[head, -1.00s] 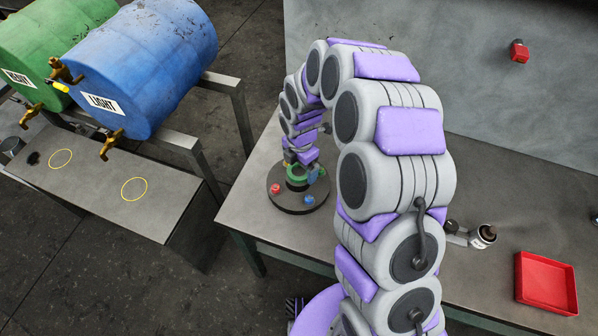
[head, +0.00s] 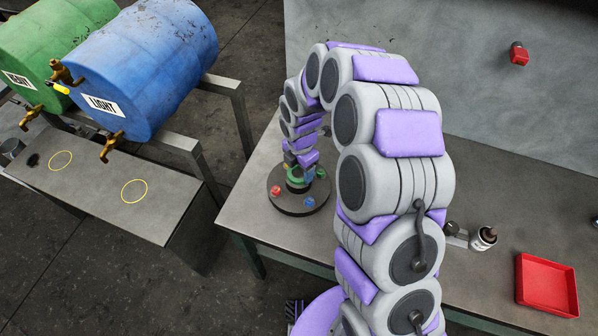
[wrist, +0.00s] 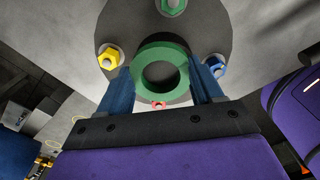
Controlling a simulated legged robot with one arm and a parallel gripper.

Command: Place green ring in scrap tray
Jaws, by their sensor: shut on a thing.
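The green ring (wrist: 160,52) is between the two blue fingers of my gripper (wrist: 162,76) in the wrist view, and the gripper is shut on it. Behind the ring is a round dark plate (head: 287,207) with coloured hex nuts. In the head view the ring and my gripper (head: 300,174) are over this plate on the bench, partly hidden by my arm. I cannot tell whether the ring touches the plate. A red square tray (head: 547,284), seemingly the scrap tray, lies empty on the bench at the far right.
On the plate are a red nut (head: 276,190) and a blue nut (head: 309,201); the wrist view also shows a yellow nut (wrist: 109,58) and a green nut (wrist: 172,5). Blue (head: 145,60) and green drums are at left.

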